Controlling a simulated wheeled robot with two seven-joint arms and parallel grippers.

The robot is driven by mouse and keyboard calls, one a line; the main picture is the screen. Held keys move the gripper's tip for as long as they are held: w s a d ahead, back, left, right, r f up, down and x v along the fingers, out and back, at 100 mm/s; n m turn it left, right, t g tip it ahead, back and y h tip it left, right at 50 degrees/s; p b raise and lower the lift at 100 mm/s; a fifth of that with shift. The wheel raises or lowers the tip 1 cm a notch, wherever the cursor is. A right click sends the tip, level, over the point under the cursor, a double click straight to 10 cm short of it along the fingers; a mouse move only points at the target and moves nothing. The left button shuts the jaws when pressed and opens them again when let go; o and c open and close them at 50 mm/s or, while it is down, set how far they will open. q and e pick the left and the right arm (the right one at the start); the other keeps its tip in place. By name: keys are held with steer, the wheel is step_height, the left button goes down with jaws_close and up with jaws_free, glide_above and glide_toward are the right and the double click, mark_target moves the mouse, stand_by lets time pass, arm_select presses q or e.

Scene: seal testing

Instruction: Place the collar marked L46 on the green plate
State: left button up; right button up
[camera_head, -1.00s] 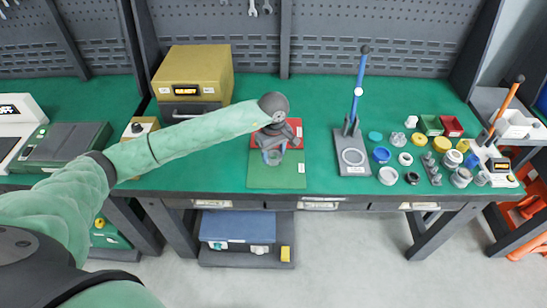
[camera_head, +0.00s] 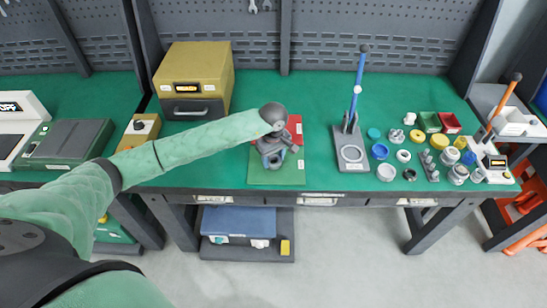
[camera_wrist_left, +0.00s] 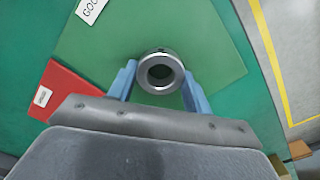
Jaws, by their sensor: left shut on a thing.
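My left gripper (camera_wrist_left: 160,85) has its blue fingers on both sides of a grey ring-shaped collar (camera_wrist_left: 160,73) and is shut on it. No L46 mark can be read on the collar. In the wrist view, the green plate (camera_wrist_left: 205,45) lies beneath the collar, with a white label at its upper left. Whether the collar touches the plate, I cannot tell. In the head view, my left gripper (camera_head: 273,158) is over the green plate (camera_head: 290,177) and hides the collar. My right gripper is not in view.
A red plate (camera_head: 296,126) adjoins the green plate on its far side. A press stand with a blue lever (camera_head: 358,85) stands to the right, with several rings, caps and small bins beyond it. A yellow box (camera_head: 195,70) stands at the back left.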

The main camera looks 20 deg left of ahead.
arm_select(q)
steer(key=o, duration=1.3)
steer(key=shift+c, duration=0.2)
